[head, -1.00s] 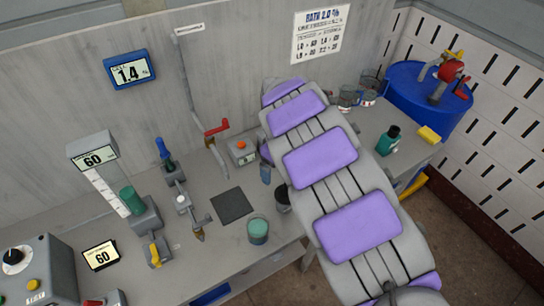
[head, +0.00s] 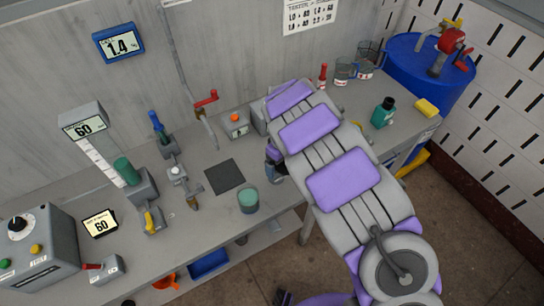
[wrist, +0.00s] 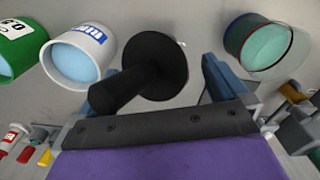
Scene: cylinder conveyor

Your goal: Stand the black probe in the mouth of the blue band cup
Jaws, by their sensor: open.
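The black probe (wrist: 147,72) is in the wrist view, a thick shaft with a wide round disc at its far end. It lies in the space between the fingers of my gripper (wrist: 165,78), which is open; I see no finger closed on it. The blue band cup (wrist: 92,40), white with a blue band and a pale blue inside, stands just left of the probe, apart from it. In the head view my arm hides the cup, and the probe is not clearly seen there.
A green cup (wrist: 12,48) stands left of the blue band cup. A clear cup with teal contents (wrist: 265,45) is at the right; a teal cup (head: 248,200) shows near the bench's front edge. A dark square mat (head: 225,176) and several fixtures are to the left.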

